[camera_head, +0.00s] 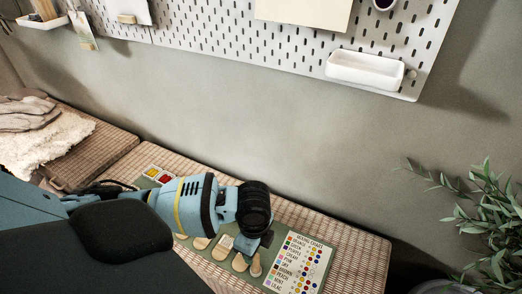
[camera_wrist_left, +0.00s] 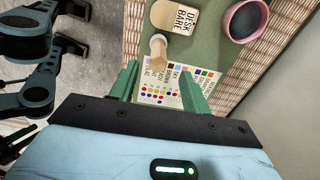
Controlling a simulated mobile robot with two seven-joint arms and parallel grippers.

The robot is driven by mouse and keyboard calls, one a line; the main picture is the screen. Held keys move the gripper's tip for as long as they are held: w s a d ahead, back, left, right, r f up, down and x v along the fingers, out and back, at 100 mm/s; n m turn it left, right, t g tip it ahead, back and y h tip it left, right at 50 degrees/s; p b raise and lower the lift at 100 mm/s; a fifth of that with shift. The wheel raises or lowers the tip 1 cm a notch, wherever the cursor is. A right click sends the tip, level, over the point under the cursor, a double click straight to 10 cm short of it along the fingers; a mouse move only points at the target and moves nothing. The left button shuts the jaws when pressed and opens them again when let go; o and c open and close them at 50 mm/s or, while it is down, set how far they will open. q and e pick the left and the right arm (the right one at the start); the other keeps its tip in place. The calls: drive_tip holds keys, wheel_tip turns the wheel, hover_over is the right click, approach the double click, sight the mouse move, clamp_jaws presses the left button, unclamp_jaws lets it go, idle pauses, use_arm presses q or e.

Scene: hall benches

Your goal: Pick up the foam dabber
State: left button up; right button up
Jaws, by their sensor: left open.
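In the head view what looks like the dabber (camera_head: 256,267) shows just below the gripper, partly covered. My left gripper (camera_wrist_left: 158,70) is open, its two green fingers on either side of the view and nothing between them held. The fingers point toward the dabber and the colour chart. In the head view the left gripper (camera_head: 250,242) hangs over the mat. My right gripper is not in view.
A printed colour chart (camera_head: 300,264) lies beside the dabber. A wooden piece with a lettered card (camera_wrist_left: 165,15) and a pink cup (camera_wrist_left: 228,20) are near. A plant (camera_head: 490,220) stands at the right; a pegboard with a white tray (camera_head: 365,70) hangs above the woven bench.

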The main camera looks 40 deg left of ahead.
sight(255, 261)
use_arm(q)
drive_tip(key=shift+s+f, duration=0.1)
drive_tip(key=shift+f, duration=0.45)
drive_tip(key=shift+s+f+b, duration=0.1)
drive_tip(key=shift+f+b, duration=0.25)
drive_tip(key=shift+f, duration=0.8)
wheel_tip(255, 261, down, 5)
drive_tip(key=shift+d+r+b, duration=0.15)
drive_tip(key=shift+r+b, duration=0.05)
drive_tip(key=shift+b, duration=0.75)
drive_tip(key=shift+r, duration=0.1)
clamp_jaws()
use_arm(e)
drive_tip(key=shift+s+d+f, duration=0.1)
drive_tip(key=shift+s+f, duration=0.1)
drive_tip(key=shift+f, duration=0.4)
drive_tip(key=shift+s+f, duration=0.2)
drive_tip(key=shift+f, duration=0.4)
